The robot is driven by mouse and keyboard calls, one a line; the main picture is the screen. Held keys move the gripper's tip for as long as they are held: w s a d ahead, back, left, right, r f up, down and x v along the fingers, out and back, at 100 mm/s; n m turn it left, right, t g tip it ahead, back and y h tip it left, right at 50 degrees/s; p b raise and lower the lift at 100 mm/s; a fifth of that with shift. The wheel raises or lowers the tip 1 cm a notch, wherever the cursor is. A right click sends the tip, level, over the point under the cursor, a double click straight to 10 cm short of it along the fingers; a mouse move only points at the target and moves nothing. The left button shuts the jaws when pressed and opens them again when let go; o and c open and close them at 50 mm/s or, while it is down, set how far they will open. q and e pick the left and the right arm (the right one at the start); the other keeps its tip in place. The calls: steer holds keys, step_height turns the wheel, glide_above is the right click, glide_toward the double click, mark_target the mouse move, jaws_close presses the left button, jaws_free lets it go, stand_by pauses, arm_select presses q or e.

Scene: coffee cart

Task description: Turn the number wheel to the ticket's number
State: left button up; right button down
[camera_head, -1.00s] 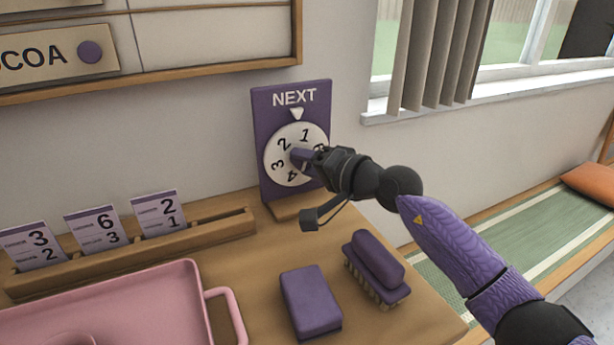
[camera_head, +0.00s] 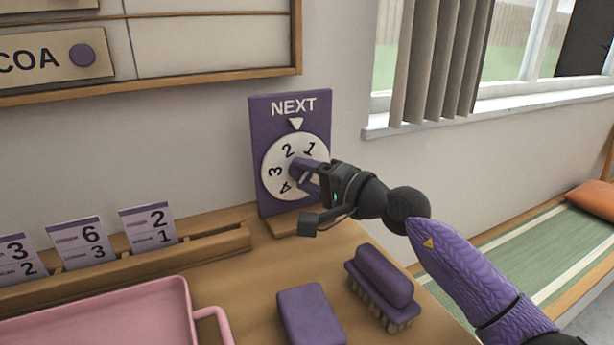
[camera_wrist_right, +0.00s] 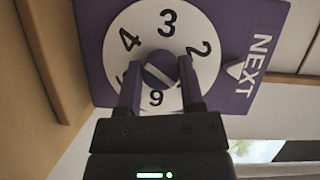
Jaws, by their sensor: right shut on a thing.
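The white number wheel (camera_head: 272,185) is on a purple board marked NEXT (camera_head: 262,112). It also shows in the wrist view (camera_wrist_right: 203,75). A white pointer (camera_head: 296,124) sits above it, between the 2 and the 1. The 3 and 4 are on the wheel's left side. My right gripper (camera_head: 302,172) is shut on the wheel's purple knob (camera_wrist_right: 160,70), one finger on each side. Its fingers and arm hide part of the wheel. Three tickets stand in a wooden rail: 3 over 2 (camera_head: 17,258), 6 over 3 (camera_head: 82,242), 2 over 1 (camera_head: 148,226). My left gripper is not in view.
A purple block (camera_head: 311,314) and a purple brush (camera_head: 382,288) lie on the wooden counter below my right arm. A pink tray (camera_head: 182,300) is at the lower left. A window (camera_head: 515,55) with a sill is at the right.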

steer(key=shift+c, duration=1.1)
jaws_free()
steer(key=shift+s+d, duration=0.2)
steer(key=shift+d, duration=0.05)
arm_select(q)
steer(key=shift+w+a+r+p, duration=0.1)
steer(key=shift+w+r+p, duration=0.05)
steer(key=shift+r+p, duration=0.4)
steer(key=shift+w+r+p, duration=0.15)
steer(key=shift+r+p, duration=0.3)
steer(key=shift+p, duration=0.05)
arm_select(e)
steer(key=v, duration=0.9)
steer(key=shift+s, duration=0.15)
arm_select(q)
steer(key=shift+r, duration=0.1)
arm_select(e)
steer(key=shift+d, duration=0.1)
